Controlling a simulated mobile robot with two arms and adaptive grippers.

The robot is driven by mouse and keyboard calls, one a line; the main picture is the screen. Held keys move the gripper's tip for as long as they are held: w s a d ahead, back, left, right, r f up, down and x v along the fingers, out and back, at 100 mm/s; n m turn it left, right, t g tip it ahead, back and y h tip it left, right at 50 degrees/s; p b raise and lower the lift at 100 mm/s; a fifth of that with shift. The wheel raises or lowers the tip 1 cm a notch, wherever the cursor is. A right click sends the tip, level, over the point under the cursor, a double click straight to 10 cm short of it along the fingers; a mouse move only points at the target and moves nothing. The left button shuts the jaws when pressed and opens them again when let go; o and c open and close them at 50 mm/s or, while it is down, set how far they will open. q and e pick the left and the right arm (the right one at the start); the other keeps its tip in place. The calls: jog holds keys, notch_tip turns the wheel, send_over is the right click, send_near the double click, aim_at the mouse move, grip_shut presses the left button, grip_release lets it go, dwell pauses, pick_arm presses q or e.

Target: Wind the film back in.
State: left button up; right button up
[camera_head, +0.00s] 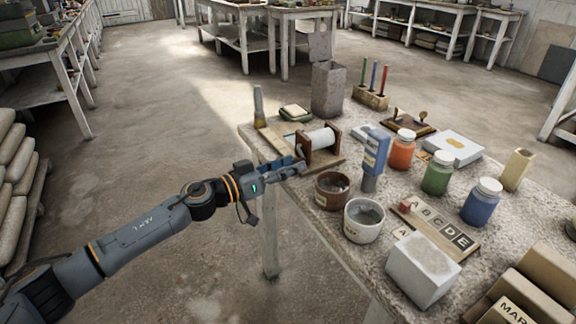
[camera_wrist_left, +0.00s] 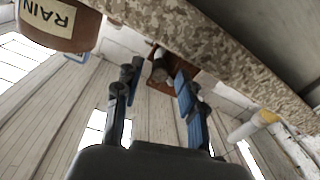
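A white roll of film (camera_head: 317,139) sits on a reel between dark red-brown wooden end plates (camera_head: 304,151), on a wooden base near the table's left edge. My left gripper (camera_head: 293,169) is at the table edge, just in front of the reel, fingers pointing toward it. In the left wrist view the gripper (camera_wrist_left: 158,78) is open, with its blue-padded fingers apart. A dark grey cylindrical piece, perhaps a crank knob (camera_wrist_left: 160,68), shows between and beyond the fingertips, in front of a brown wooden plate (camera_wrist_left: 185,58). Contact cannot be told. My right gripper is not in view.
A brown pot (camera_head: 331,194) and a white pot (camera_head: 363,220) stand right of the gripper, with a blue block (camera_head: 375,155) behind. Lidded jars (camera_head: 437,175) and a letter board (camera_head: 440,230) crowd the right.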

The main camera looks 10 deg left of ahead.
pick_arm(q)
grip_shut()
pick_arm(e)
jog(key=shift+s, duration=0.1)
pick_arm(q)
jog(key=shift+w+a+f+m+p, duration=0.15)
jog(key=shift+m+p, duration=0.25)
jog(key=shift+m, duration=0.4)
jog(key=shift+w+f+m, duration=0.1)
jog(key=shift+f+m, duration=0.15)
jog(key=shift+m, duration=0.45)
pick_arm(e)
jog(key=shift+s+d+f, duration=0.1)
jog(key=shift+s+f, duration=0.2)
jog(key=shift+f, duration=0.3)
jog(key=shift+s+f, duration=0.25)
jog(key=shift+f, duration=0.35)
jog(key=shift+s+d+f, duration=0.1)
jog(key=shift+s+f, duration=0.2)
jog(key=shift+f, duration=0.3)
pick_arm(q)
jog(key=shift+o, duration=1.1)
grip_release()
jog(key=shift+a, duration=0.15)
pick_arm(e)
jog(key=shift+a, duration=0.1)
